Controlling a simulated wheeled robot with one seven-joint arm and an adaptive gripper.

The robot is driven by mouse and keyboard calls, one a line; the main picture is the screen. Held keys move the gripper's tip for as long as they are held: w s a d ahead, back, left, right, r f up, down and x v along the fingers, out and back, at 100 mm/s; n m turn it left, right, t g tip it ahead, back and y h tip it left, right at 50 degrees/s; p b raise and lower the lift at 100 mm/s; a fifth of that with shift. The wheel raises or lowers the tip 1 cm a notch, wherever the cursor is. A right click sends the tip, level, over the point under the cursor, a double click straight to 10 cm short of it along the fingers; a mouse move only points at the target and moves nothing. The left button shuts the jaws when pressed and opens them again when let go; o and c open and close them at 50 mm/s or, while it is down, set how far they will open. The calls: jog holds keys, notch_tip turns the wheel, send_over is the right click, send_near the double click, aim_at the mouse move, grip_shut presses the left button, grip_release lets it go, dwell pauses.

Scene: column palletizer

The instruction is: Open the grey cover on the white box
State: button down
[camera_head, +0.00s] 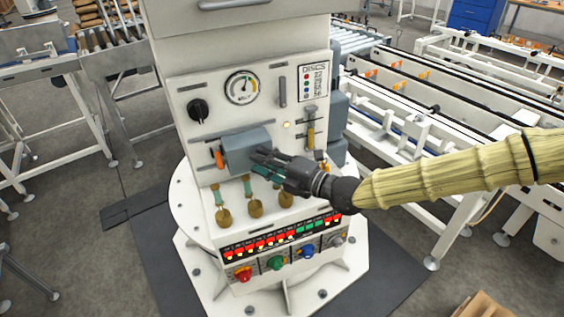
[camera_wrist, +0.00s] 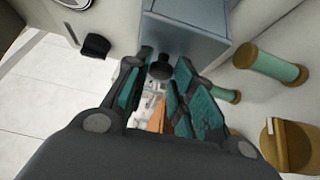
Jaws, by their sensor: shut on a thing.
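The white box (camera_head: 220,112) is an upright cabinet with a control panel in the middle of the head view. The grey cover (camera_head: 243,148) sticks out from its front, below the gauge. In the wrist view the cover (camera_wrist: 188,45) is at the top, with a small dark knob (camera_wrist: 160,70) on its near side. My gripper (camera_head: 258,157) reaches in from the right to the cover. In the wrist view my gripper's fingertips (camera_wrist: 161,72) are on either side of the knob, shut on it. The fingers partly hide the knob. What lies behind the cover is hidden.
A black dial (camera_head: 197,110) and a gauge (camera_head: 242,88) sit above the cover. Green-and-brass handles (camera_head: 254,208) stick out just below. Lit buttons and colored knobs (camera_head: 274,262) line the lower panel. Conveyor frames (camera_head: 420,130) stand right, under my arm.

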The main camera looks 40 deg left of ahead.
jog(key=w+d, duration=0.1)
jog(key=w, duration=0.2)
jog(key=shift+d+r, duration=0.4)
jog(key=shift+s, duration=0.1)
jog(key=c, duration=1.3)
grip_release()
jog(key=shift+r, duration=0.1)
jog(key=shift+o, duration=0.3)
jog(key=shift+s, duration=0.1)
jog(key=shift+f, duration=0.25)
jog(key=d, duration=1.2)
jog(key=shift+s+r, duration=0.15)
jog(key=shift+r, duration=0.05)
